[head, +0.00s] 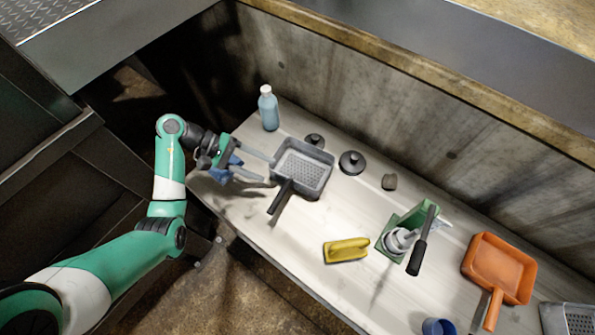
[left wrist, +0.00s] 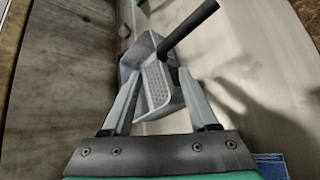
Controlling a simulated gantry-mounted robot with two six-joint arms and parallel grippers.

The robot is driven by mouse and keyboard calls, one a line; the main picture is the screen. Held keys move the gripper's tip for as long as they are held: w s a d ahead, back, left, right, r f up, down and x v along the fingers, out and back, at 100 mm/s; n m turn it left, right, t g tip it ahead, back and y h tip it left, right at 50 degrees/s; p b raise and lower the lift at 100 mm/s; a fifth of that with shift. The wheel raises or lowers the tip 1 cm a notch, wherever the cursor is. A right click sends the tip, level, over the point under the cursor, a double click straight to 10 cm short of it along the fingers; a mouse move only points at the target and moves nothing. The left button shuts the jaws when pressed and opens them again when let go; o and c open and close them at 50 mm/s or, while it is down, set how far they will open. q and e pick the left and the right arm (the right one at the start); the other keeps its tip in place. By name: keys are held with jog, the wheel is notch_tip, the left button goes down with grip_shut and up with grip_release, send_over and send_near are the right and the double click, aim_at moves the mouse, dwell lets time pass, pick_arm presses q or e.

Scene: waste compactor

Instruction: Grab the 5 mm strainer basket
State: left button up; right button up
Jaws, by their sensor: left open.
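A grey strainer basket (head: 304,168) with a perforated bottom and a black handle (head: 281,196) lies on the pale bench, its handle pointing toward the bench's front edge. I cannot read its hole size. My left gripper (head: 268,170) is open and empty at the basket's left side, with its fingers pointing toward it. In the left wrist view the basket (left wrist: 157,86) shows between and beyond the two fingers (left wrist: 160,76). Whether a finger touches the rim is unclear. My right gripper is not in view.
A yellow object (head: 346,250), a green holder (head: 410,228), an orange pan (head: 500,268) and a grey perforated piece (head: 568,318) are farther right. A concrete wall (head: 400,130) backs the bench.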

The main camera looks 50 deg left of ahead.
aim_at(290, 181)
pick_arm(q)
jog(key=x, duration=0.4)
jog(key=shift+w+d+f, duration=0.1)
jog(key=shift+d, duration=0.1)
jog(key=x, duration=0.2)
jog(key=b+x, duration=0.1)
jog(key=x, duration=0.1)
jog(key=shift+d+f, duration=0.15)
jog(key=shift+f, duration=0.15)
jog(key=shift+w+d+f, duration=0.1)
jog(key=shift+d+f, duration=0.1)
jog(key=shift+d, duration=0.1)
grip_shut()
dwell(0.6)
